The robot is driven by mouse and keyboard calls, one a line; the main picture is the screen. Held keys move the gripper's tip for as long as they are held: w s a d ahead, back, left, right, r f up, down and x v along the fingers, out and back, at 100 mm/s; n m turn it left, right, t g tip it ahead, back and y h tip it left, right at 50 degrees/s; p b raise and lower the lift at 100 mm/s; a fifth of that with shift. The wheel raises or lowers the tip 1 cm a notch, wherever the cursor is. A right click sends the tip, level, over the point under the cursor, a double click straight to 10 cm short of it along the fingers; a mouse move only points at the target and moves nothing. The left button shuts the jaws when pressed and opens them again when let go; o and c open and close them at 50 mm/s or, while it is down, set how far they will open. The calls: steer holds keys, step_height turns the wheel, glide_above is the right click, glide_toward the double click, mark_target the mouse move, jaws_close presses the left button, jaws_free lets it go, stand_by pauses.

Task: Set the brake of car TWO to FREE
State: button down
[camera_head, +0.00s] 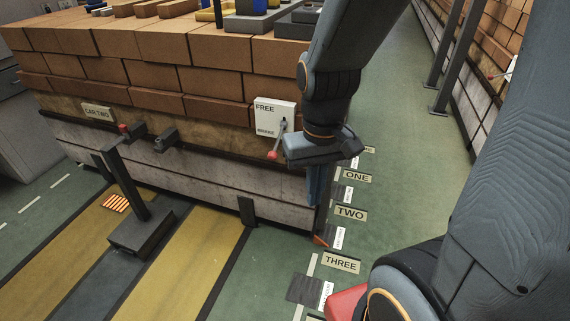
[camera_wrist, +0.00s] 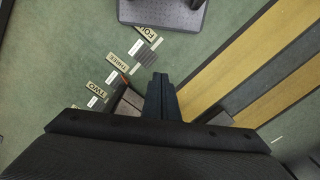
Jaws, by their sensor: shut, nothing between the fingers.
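Car two, a stack of bricks on a pale base (camera_head: 180,165), carries a small CAR TWO label (camera_head: 97,112) at its left. A white brake plate (camera_head: 273,117) on its side reads FREE at the top and BRAKE lower down. A brake lever with a red knob (camera_head: 272,155) hangs down and left from its pivot on the plate. My gripper (camera_head: 314,200) points down just right of the lever, near the car's corner, with no visible grip on the lever. Its fingers are together in the wrist view (camera_wrist: 160,92). The lever is not seen in the wrist view.
Floor labels ONE (camera_head: 356,176), TWO (camera_head: 351,213) and THREE (camera_head: 341,263) line the green floor right of the car. A dark post on a block (camera_head: 140,235) stands before the car. Another brick-laden car (camera_head: 500,50) is at far right, with open green floor between.

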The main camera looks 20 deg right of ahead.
steer(key=w+a+f+m+g+y+b, duration=0.2)
steer(key=w+f+m+y+b, duration=0.9)
steer(key=f, duration=0.4)
steer(key=w+d+f+m+t+y+b, duration=0.2)
steer(key=w+d+f+m+t, duration=0.3)
steer(key=w+d+t, duration=0.1)
steer(key=w+d+f+m+t+y+b, duration=0.2)
steer(key=w+d+f+m+t, duration=0.3)
steer(key=w+d, duration=0.3)
steer(key=w+m+t+b, duration=0.1)
steer(key=w, duration=0.2)
steer(key=shift+w+d+t, duration=0.15)
steer(key=shift+d+t, duration=0.25)
